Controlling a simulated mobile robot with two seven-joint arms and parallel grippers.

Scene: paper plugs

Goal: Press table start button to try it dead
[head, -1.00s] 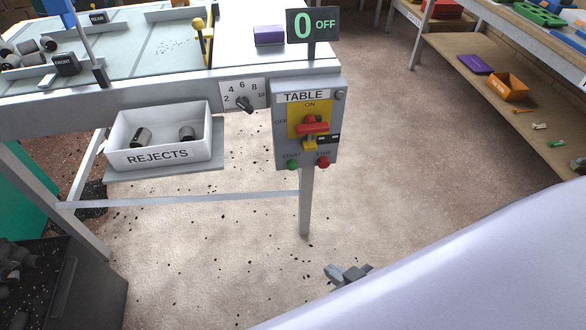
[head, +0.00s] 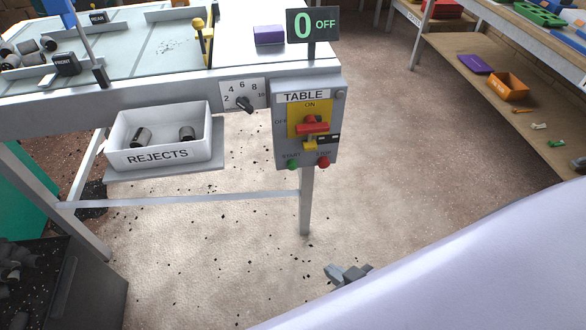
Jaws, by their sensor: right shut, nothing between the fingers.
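The grey TABLE control box (head: 279,136) hangs at the table's front right corner. Its green START button (head: 292,164) is at the lower left and its red STOP button (head: 323,162) at the lower right. A red switch handle (head: 312,127) sits on a yellow plate between ON and OFF marks, with a yellow piece (head: 310,146) below it. The display (head: 313,24) above reads 0 OFF. My right gripper (head: 333,273) is shut and empty, low over the floor, well below the box and apart from it. My left gripper is not in view.
A white REJECTS bin (head: 158,155) with dark plugs sits on a shelf left of the box. A numbered dial (head: 243,97) is beside the box. A table leg (head: 305,205) stands below. Open floor lies to the right, before a wooden shelf (head: 480,85).

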